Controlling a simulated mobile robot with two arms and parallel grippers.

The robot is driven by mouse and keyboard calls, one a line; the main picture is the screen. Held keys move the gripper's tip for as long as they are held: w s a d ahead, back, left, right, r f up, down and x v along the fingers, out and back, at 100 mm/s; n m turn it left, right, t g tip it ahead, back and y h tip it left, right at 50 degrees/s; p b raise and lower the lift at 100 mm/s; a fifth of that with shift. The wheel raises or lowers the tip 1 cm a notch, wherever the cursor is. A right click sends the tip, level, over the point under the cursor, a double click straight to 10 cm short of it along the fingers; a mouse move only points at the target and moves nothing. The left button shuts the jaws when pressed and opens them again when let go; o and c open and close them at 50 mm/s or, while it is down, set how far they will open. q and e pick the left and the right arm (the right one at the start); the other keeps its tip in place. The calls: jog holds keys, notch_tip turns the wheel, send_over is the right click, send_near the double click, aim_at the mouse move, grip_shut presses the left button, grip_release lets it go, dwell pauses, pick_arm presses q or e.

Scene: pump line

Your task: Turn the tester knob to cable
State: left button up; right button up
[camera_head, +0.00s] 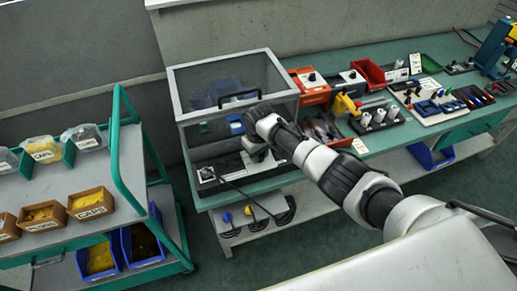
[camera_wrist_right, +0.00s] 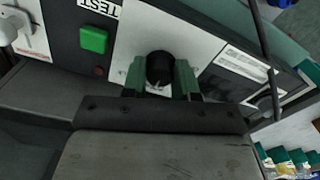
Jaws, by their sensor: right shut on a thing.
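The tester panel (camera_wrist_right: 125,45) shows close up in the right wrist view, with a green button (camera_wrist_right: 94,39) beside a TEST label. Its round black knob (camera_wrist_right: 160,66) sits between the two green fingers of my right gripper (camera_wrist_right: 160,82), which is shut on it. Which mark the knob points to cannot be told, as the fingers and knob cover part of the scale. In the head view my right gripper (camera_head: 257,152) reaches down to the tester (camera_head: 207,175) at the bench front, hiding the knob. My left gripper is not in view.
A clear-walled box (camera_head: 222,78) with a black handle stands just behind the tester. A dark cable runs down from the tester. Orange devices (camera_head: 312,93) and a red bin (camera_head: 370,73) stand to the right. A cart with labelled bins (camera_head: 91,204) stands at left.

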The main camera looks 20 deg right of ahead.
jog(key=m+p, duration=0.1)
jog(key=m, duration=0.2)
jog(key=shift+r+p, duration=0.15)
jog(key=shift+p, duration=0.2)
jog(key=shift+m+p, duration=0.5)
jog(key=shift+m, duration=1.2)
jog(key=shift+w, duration=0.1)
jog(key=o, duration=0.9)
notch_tip(320, 180, up, 11)
jog(key=shift+f, duration=0.2)
